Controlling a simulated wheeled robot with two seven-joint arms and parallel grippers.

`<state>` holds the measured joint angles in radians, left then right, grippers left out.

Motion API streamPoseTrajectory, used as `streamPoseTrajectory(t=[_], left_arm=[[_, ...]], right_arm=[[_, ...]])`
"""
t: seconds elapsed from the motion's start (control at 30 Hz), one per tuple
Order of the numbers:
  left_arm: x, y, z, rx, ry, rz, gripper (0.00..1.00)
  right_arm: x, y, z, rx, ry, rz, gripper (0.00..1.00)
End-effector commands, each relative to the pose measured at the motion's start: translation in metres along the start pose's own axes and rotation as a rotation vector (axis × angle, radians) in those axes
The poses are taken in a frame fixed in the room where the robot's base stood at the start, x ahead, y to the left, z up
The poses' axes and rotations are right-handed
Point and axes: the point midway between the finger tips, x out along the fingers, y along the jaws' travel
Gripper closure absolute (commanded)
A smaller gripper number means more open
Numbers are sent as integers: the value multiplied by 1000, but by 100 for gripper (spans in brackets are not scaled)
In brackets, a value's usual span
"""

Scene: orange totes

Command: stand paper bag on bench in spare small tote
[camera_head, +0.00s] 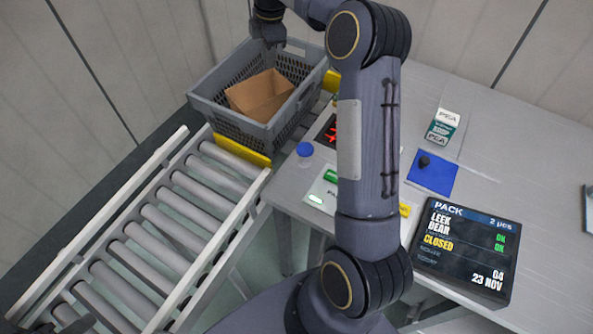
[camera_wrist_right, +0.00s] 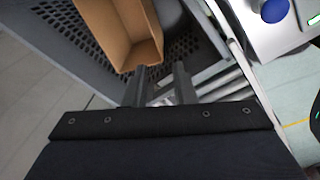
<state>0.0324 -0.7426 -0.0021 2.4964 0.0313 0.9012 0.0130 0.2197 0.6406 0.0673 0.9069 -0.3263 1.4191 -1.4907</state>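The brown paper bag (camera_head: 262,104) is inside the grey perforated tote (camera_head: 228,121) at the back left of the bench. Its open mouth shows; I cannot tell whether it stands or leans. In the right wrist view the bag (camera_wrist_right: 122,35) lies beyond the fingertips, with the tote wall (camera_wrist_right: 60,58) around it. My right gripper (camera_head: 268,38) hangs over the tote's far rim. In the wrist view its two fingers (camera_wrist_right: 162,82) are apart with nothing between them.
A roller conveyor (camera_head: 165,230) runs at the left, below the tote. The bench's right part is mostly clear.

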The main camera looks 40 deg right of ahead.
Motion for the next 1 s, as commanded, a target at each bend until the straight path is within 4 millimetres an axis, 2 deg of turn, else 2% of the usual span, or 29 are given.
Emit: streamPoseTrajectory(t=[0.03, 0.1, 0.17, 0.2, 0.27, 0.37, 0.43, 0.5, 0.6, 0.7, 0.8, 1.0], left_arm=[[0, 0, 0, 0, 0, 0, 64], [0, 0, 0, 0, 0, 0, 64], [0, 0, 0, 0, 0, 0, 64], [0, 0, 0, 0, 0, 0, 64], [0, 0, 0, 0, 0, 0, 64], [0, 0, 0, 0, 0, 0, 64], [0, 0, 0, 0, 0, 0, 64], [0, 0, 0, 0, 0, 0, 64], [0, 0, 0, 0, 0, 0, 64], [0, 0, 0, 0, 0, 0, 64], [0, 0, 0, 0, 0, 0, 64], [0, 0, 0, 0, 0, 0, 64]], right_arm=[[-28, -23, -6, 84, 23, 31, 76], [-52, -56, -14, 224, 64, 59, 76], [-67, -88, -21, 345, 102, 76, 76], [-76, -111, -25, 429, 130, 86, 76], [-85, -146, -32, 555, 175, 96, 76], [-88, -209, -42, 770, 256, 93, 76], [-83, -252, -50, 921, 316, 83, 76], [-73, -292, -57, 1064, 372, 62, 76], [-54, -337, -66, 1236, 440, 25, 76], [-37, -367, -74, 1357, 488, -8, 76], [-26, -383, -78, 1427, 513, -31, 76], [-22, -388, -80, 1454, 519, -42, 76]])
